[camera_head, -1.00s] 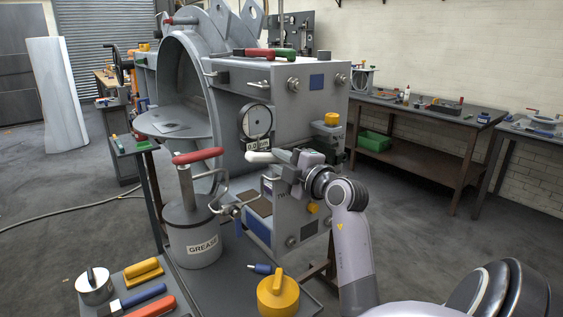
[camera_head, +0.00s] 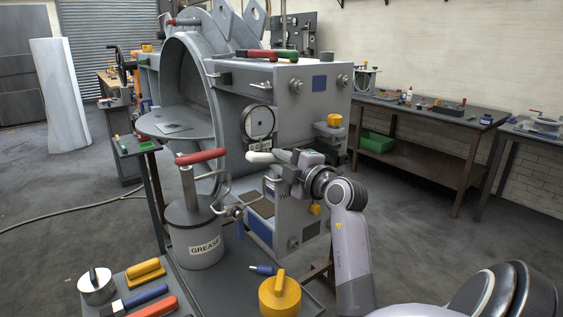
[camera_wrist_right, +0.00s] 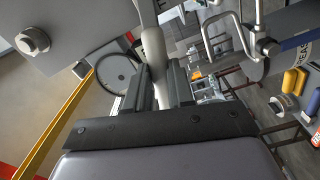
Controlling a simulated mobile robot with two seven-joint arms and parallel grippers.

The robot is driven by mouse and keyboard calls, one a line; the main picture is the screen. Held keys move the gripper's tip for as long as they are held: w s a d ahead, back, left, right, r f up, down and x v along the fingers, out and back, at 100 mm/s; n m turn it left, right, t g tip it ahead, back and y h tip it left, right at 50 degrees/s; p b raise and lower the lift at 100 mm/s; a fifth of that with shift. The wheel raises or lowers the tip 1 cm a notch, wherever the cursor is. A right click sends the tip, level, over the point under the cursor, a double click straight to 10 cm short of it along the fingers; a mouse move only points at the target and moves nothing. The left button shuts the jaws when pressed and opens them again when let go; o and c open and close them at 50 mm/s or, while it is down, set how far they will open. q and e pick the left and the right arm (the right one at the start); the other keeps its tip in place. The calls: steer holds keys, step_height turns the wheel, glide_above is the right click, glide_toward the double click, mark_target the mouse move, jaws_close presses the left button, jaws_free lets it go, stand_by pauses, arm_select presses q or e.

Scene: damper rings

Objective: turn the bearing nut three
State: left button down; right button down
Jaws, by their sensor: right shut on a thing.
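My right gripper (camera_head: 280,157) is shut on a pale, rounded handle (camera_head: 259,157), which sticks out to the left of the jaws in the head view. In the right wrist view the same handle (camera_wrist_right: 154,52) stands between the two dark fingers (camera_wrist_right: 160,88). What the handle belongs to is hidden. Several nuts show on the grey machine (camera_head: 235,92): two on its upper front (camera_head: 293,85) and one on the lower block (camera_head: 294,243). A large nut (camera_wrist_right: 32,41) shows at the upper left of the right wrist view. I cannot tell which is the bearing nut. My left gripper is out of view.
A grease pot (camera_head: 193,235) with a red-handled lever (camera_head: 200,156) stands on the cart (camera_head: 225,285) close to the left of my right gripper. A round gauge (camera_head: 258,122) sits just above the gripper.

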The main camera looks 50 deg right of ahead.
steer(key=shift+w+r, duration=0.1)
steer(key=shift+w, duration=0.1)
steer(key=shift+w+d, duration=0.15)
steer(key=shift+w, duration=0.2)
steer(key=c, duration=0.9)
jaws_free()
steer(key=c, duration=0.4)
